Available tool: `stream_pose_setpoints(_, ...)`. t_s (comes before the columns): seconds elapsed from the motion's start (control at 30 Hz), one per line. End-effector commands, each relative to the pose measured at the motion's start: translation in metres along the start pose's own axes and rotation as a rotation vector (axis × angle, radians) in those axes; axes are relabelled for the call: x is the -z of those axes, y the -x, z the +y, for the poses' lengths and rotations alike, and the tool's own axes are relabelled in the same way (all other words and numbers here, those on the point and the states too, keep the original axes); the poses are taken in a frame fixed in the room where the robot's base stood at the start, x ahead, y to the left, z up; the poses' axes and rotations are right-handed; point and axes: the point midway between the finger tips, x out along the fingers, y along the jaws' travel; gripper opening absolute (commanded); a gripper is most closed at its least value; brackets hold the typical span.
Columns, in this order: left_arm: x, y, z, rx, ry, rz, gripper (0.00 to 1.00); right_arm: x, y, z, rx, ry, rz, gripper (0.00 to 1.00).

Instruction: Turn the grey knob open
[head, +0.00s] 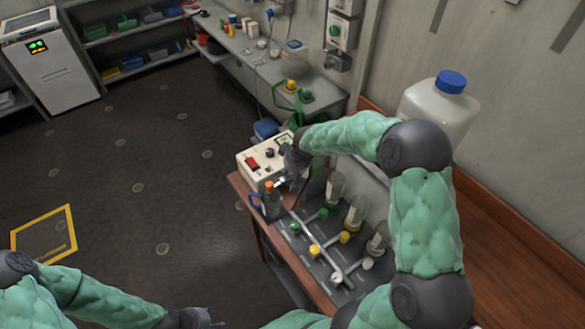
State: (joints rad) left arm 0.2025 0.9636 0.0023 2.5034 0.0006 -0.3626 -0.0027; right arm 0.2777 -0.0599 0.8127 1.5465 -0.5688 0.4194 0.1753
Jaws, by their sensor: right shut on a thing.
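My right gripper (288,173) reaches down beside the white control box, at the far end of the valve bench (323,295). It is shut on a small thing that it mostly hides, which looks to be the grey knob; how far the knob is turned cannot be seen. The metal pipe (324,259) on the bench carries green (295,226), yellow (315,250) and white (337,277) knobs. My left gripper (193,318) is low at the bottom edge, away from the bench; its fingers are too unclear to read.
The control box (258,163) has a red switch and black knobs. Clear jars (356,211) stand along the bench's right side. A large white jug with a blue cap (441,105) stands behind my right arm. The dark floor (150,170) to the left is open.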

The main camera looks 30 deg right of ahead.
Motion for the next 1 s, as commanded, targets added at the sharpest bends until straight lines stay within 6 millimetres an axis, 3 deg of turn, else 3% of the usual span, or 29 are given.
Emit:
stream_pose_setpoints(0.03, 0.0, 0.0, 0.0, 0.0, 0.0, 0.0, 0.4, 0.008, 0.003, 0.0, 0.0, 0.0, 0.02, 0.01)
stream_pose_setpoints(0.17, 0.0, -0.001, 0.0, 0.0, 0.0, 0.0, 0.4, 0.008, 0.003, 0.0, 0.0, 0.0, 0.021, 0.01)
stream_pose_setpoints(0.2, 0.0, -0.001, 0.0, 0.0, 0.0, 0.0, 0.4, 0.008, 0.003, 0.0, 0.0, 0.0, 0.021, 0.42)
stream_pose_setpoints(0.27, 0.0, 0.0, 0.0, 0.0, 0.0, 0.0, 0.4, 0.008, 0.003, 0.0, 0.0, 0.0, 0.021, 0.54)
stream_pose_setpoints(0.67, 0.0, -0.001, 0.0, 0.0, 0.0, 0.0, 0.4, 0.004, 0.006, 0.0, -0.001, -0.001, 0.012, 0.54)
stream_pose_setpoints(1.0, 0.0, 0.0, 0.0, 0.0, 0.0, 0.0, 0.4, 0.005, 0.064, -0.001, -0.001, -0.001, 0.017, 0.54)
